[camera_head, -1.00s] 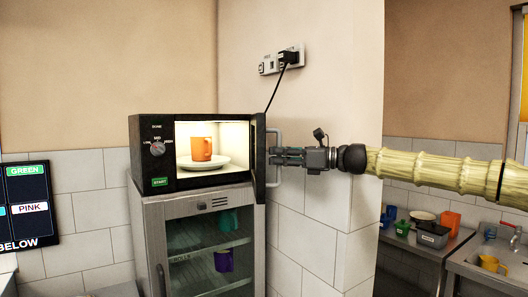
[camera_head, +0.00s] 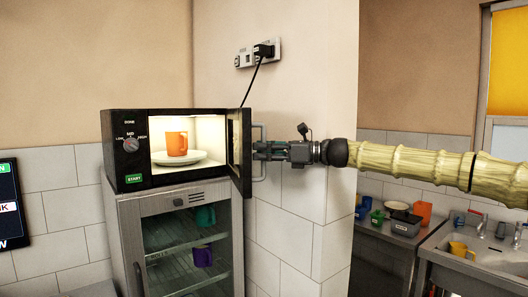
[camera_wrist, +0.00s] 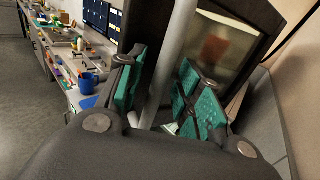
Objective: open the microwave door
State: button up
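The black microwave (camera_head: 128,150) stands on a glass-front cabinet with its lit inside showing. Its door (camera_head: 240,165) is partly open, swung out at the right side and seen nearly edge-on. The grey bar handle (camera_head: 257,172) is on the door's outer face. My gripper (camera_head: 262,150) reaches in from the right at the handle. In the wrist view the handle (camera_wrist: 178,45) runs between the two green finger pads, which are close on both sides of it. Inside the microwave are an orange mug (camera_head: 177,143) and a white plate (camera_head: 180,159).
The steel cabinet (camera_head: 180,203) under the microwave holds green and purple cups. A wall corner (camera_head: 300,225) stands close behind my gripper. A plug and cord (camera_head: 264,50) hang above. A sink counter (camera_head: 440,262) is at the right.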

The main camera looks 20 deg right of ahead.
jog(key=v, duration=1.2)
jog(key=shift+d, duration=0.15)
